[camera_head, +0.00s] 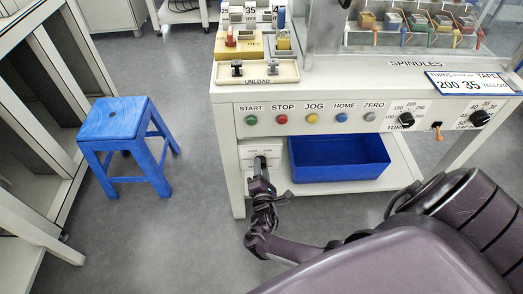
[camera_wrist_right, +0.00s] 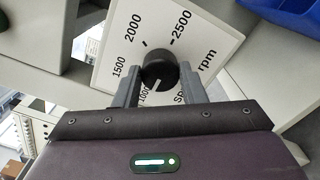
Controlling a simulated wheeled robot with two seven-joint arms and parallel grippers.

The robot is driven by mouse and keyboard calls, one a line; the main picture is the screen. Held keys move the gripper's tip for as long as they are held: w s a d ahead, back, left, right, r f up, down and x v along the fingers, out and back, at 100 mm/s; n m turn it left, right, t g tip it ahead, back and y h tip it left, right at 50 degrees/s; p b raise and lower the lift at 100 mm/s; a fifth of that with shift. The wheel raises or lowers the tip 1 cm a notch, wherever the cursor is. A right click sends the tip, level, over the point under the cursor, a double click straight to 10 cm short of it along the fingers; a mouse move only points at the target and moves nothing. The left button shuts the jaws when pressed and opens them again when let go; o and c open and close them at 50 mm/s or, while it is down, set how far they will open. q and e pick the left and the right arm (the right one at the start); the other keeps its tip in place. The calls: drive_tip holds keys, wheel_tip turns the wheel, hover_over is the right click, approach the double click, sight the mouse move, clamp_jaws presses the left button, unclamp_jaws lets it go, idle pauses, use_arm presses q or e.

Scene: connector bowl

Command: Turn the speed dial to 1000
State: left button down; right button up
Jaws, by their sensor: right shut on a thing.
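The black speed dial (camera_wrist_right: 158,66) sits on a white scale plate (camera_wrist_right: 104,60) printed 1000, 1500, 2000, 2500 and rpm. Its white pointer line faces down and slightly left in the right wrist view, toward the 1000 mark. My right gripper (camera_wrist_right: 160,82) is shut on the dial, one finger on each side. In the head view my right gripper (camera_head: 261,164) reaches the plate (camera_head: 249,156) low on the machine's front and covers the dial. My left gripper is not in view.
A blue bin (camera_head: 338,160) stands just right of the plate on the lower shelf. Above is a panel (camera_head: 330,107) with START, STOP, JOG, HOME and ZERO buttons and another dial (camera_head: 423,111). A blue stool (camera_head: 115,121) stands at left, with open floor between.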

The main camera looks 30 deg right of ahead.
drive_tip(key=o, duration=1)
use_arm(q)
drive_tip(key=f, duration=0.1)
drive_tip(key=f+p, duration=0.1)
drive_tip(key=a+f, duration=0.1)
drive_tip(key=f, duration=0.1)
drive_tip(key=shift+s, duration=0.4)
use_arm(e)
drive_tip(key=v, duration=0.8)
drive_tip(key=shift+w, duration=0.15)
